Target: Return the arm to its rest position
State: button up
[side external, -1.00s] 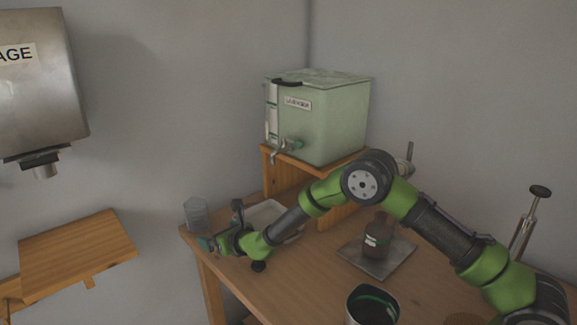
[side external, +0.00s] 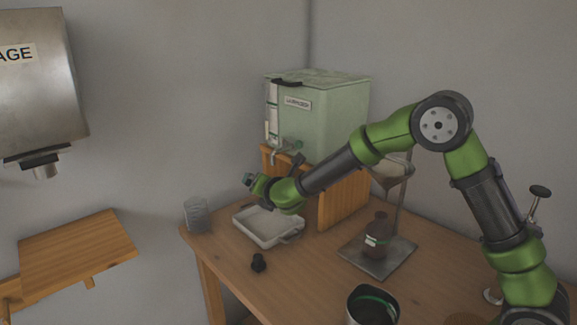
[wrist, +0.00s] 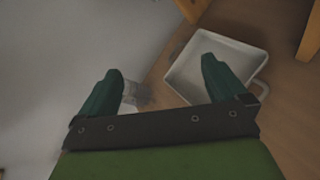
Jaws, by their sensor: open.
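My gripper (side external: 249,180) is raised above the white tray on the table, in front of the green tank. In the wrist view my gripper (wrist: 160,88) shows two dark green fingers spread wide apart with nothing between them. A clear glass beaker (side external: 197,216) stands at the table's left corner, apart from the gripper. The beaker also shows in the wrist view (wrist: 138,93), below the fingers and partly hidden by the left one.
The white tray (side external: 249,237) lies below my gripper. A green tank (side external: 335,115) with a tap stands on a wooden stand (side external: 345,197). A brown bottle (side external: 377,240) stands on a metal plate (side external: 400,258).

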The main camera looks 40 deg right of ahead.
jog(key=s+d+r+m+g, duration=0.3)
jog(key=s+d+r+m, duration=0.1)
jog(key=s+m, duration=0.5)
jog(key=s+d+r+m+g, duration=0.2)
jog(key=s+d+r+m, duration=0.2)
jog(key=s+m, duration=0.5)
jog(key=s+a+m+y, duration=0.3)
jog(key=s+a+m, duration=0.1)
jog(key=s, duration=0.5)
jog(key=s+a+m+y, duration=0.4)
jog(key=s+a+m, duration=0.1)
jog(key=s+m, duration=0.2)
jog(key=shift+s+r, duration=0.4)
jog(key=shift+s, duration=0.45)
